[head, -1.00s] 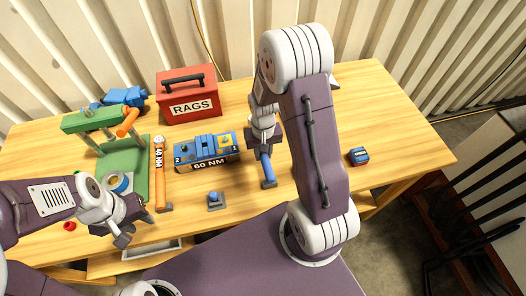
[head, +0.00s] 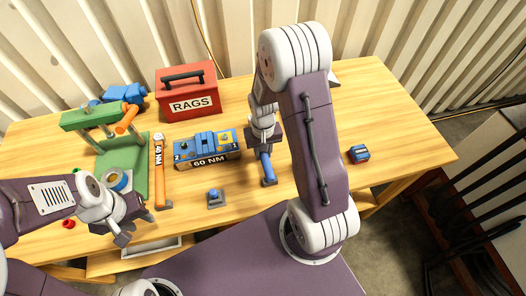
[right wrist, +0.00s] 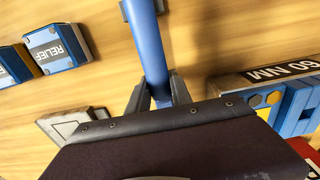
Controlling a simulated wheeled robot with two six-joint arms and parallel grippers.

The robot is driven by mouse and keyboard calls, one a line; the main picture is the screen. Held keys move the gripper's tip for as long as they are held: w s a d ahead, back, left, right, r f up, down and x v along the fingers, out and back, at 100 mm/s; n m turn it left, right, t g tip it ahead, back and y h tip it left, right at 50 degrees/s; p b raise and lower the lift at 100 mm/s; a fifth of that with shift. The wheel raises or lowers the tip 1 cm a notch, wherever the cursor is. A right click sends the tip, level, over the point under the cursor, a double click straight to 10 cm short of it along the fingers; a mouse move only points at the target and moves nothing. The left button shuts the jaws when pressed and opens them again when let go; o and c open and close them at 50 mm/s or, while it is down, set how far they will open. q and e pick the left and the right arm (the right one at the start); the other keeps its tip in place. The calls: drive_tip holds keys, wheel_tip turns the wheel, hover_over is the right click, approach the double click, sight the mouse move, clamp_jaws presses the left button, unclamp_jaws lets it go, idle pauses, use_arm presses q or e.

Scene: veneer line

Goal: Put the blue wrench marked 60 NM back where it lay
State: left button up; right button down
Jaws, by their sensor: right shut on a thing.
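The blue wrench (head: 266,165) is upright to slightly tilted, with its grey lower end near or on the table right of the block marked 60 NM (head: 207,161). I cannot tell whether it touches the table. My right gripper (head: 263,142) is shut on it; in the right wrist view the fingers (right wrist: 157,96) close around the blue shaft (right wrist: 149,45). The 60 NM label also shows on the block in the right wrist view (right wrist: 285,72). My left gripper (head: 136,228) is empty and open at the front left, by the green stand.
An orange wrench marked 40 NM (head: 159,172) lies left of the block. A small grey plate with a blue knob (head: 215,198) is in front. A red RAGS box (head: 187,92) stands behind, a green press (head: 92,118) at left. A small blue box (head: 358,154) lies at right.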

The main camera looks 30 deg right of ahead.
drive_tip(key=c, duration=1.1)
unclamp_jaws()
drive_tip(key=shift+r, duration=0.1)
wheel_tip(320, 180, up, 8)
drive_tip(key=p, duration=0.7)
drive_tip(key=shift+p, duration=0.3)
